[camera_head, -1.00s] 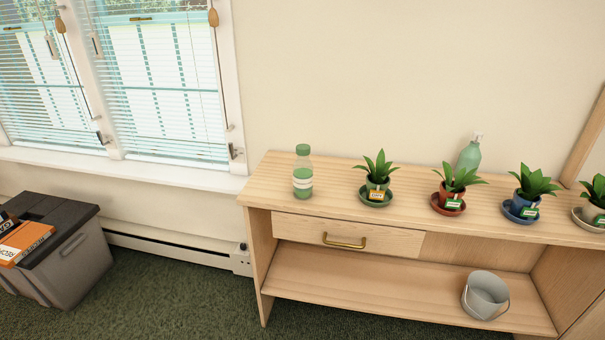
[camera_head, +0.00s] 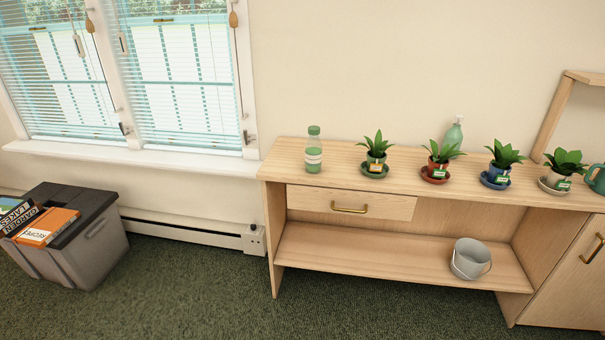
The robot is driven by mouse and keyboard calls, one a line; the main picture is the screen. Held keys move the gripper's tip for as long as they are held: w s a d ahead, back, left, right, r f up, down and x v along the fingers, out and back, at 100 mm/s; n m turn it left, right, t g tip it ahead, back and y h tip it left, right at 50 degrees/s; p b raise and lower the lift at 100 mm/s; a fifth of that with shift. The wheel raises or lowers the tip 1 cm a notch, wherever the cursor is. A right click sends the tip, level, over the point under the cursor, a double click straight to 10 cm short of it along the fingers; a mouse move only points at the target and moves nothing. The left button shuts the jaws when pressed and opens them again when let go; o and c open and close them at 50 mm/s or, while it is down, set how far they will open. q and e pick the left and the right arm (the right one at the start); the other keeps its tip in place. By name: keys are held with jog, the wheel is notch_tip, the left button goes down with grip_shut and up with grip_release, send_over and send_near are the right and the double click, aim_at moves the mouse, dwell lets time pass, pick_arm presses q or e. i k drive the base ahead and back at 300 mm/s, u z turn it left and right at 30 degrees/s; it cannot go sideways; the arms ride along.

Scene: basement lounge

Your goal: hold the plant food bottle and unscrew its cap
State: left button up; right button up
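The plant food bottle is most likely the clear bottle (camera_head: 313,158) with green contents, a pale label band and a green cap (camera_head: 314,130). It stands upright at the left end of the wooden console top (camera_head: 333,150), and its cap is on. A second green bottle (camera_head: 453,134) with a pale top stands farther back, partly behind a plant. Neither of my grippers is in view.
Several potted plants on saucers, such as the nearest one (camera_head: 376,150), line the top right of the bottle. A metal bucket (camera_head: 470,260) is on the lower shelf. A grey bin (camera_head: 70,238) with books stands at left. Green carpet (camera_head: 200,300) in front is clear.

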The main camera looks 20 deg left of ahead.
aim_at(313, 146)
jog(key=z, duration=0.25)
jog(key=k, duration=0.35)
jog(key=u, duration=1.15)
jog(key=i, duration=1.1)
jog(key=z, duration=0.15)
